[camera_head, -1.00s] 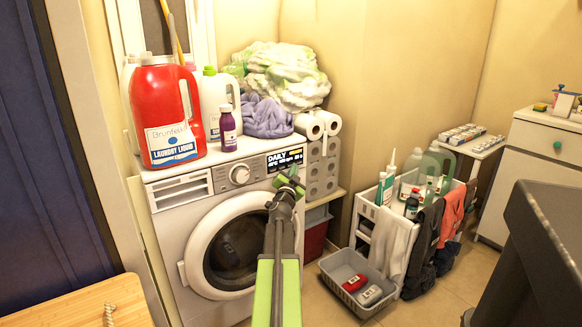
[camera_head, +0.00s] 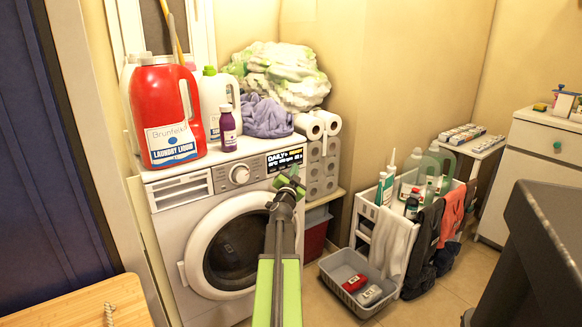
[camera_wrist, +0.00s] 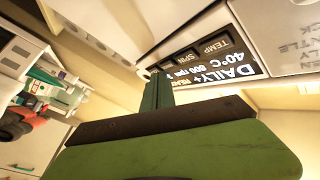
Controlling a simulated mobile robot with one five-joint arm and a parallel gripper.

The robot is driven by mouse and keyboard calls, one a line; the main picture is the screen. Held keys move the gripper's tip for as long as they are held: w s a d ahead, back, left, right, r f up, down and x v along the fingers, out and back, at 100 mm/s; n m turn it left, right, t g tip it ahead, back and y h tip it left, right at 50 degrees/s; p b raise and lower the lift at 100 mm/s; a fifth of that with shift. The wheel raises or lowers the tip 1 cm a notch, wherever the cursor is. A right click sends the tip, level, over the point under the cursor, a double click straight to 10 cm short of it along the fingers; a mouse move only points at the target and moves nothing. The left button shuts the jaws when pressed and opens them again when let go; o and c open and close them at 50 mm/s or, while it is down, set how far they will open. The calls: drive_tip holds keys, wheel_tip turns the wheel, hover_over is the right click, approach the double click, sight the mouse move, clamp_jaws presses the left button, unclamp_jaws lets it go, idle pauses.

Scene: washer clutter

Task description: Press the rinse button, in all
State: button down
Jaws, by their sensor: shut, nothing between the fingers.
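The white washing machine (camera_head: 165,220) stands against the wall, with its dark display (camera_head: 284,159) at the right end of the control panel. In the wrist view the panel appears turned over; the display (camera_wrist: 240,68) reads DAILY+ and 40°C. Keys labelled TEMP (camera_wrist: 214,48) and SPIN (camera_wrist: 180,66) sit beside it. I cannot read a rinse label; the row beyond SPIN runs behind my fingertips. My gripper (camera_head: 289,180) is shut and empty, at the panel's right end just below the display. Its green fingers (camera_wrist: 157,93) reach close to the key row; I cannot tell whether they touch.
A red detergent jug (camera_head: 167,110), a purple bottle (camera_head: 228,128) and laundry (camera_head: 283,78) crowd the washer top. Toilet rolls (camera_head: 318,165) stand right of the washer. A grey basin (camera_head: 350,262) and a white rack (camera_head: 368,212) occupy the floor further right.

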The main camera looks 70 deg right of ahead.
drive_tip(key=shift+s+a, duration=0.15)
drive_tip(key=shift+s, duration=0.1)
drive_tip(key=shift+s, duration=0.1)
drive_tip(key=shift+s+a, duration=0.7)
drive_tip(key=shift+s, duration=0.35)
drive_tip(key=shift+s+a, duration=0.65)
drive_tip(key=shift+s, duration=0.35)
